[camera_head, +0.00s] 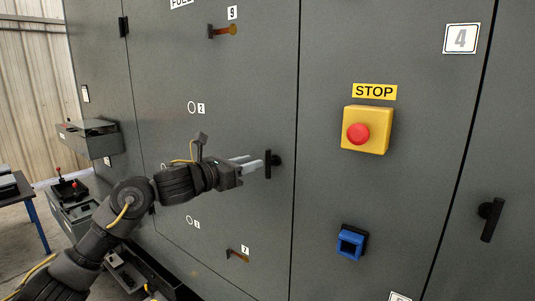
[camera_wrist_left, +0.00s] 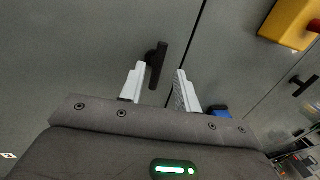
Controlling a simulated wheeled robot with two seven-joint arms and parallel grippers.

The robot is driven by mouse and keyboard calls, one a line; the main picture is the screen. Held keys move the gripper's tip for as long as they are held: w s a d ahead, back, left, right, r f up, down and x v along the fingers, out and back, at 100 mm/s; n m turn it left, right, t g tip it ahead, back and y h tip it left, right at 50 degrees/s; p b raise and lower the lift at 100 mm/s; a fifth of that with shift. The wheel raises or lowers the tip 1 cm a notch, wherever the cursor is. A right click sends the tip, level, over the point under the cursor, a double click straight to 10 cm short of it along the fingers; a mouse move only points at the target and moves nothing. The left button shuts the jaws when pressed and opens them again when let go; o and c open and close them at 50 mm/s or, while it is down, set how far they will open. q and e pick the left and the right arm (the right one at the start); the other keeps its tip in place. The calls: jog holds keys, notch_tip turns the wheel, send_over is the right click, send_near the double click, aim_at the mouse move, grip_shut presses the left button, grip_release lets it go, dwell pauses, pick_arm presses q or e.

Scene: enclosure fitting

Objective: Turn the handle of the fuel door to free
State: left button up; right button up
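The fuel door (camera_head: 225,75) is the tall grey panel on the left, with a cut-off label at its top edge. Its black bar handle (camera_head: 268,165) stands about upright near the door's right edge. In the left wrist view the handle (camera_wrist_left: 158,65) lies ahead, between the lines of the two fingers. My left gripper (camera_head: 253,162) is open with pale fingers, just left of the handle in the head view. The left wrist view shows my left gripper (camera_wrist_left: 160,85) with a wide gap and nothing gripped. I cannot tell if a finger touches the handle. My right gripper is not in view.
A yellow box with a red STOP button (camera_head: 358,134) and a blue socket (camera_head: 351,243) are on the middle panel. Another black handle (camera_head: 491,219) is on the right panel. Orange-brown latches (camera_head: 224,31) sit on the fuel door. A grey box (camera_head: 88,138) juts out at left.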

aim_at(268, 162)
pick_arm(q)
jog(key=shift+p+x, duration=1.25)
jog(key=shift+x, duration=2.4)
jog(key=shift+c, duration=0.3)
grip_shut()
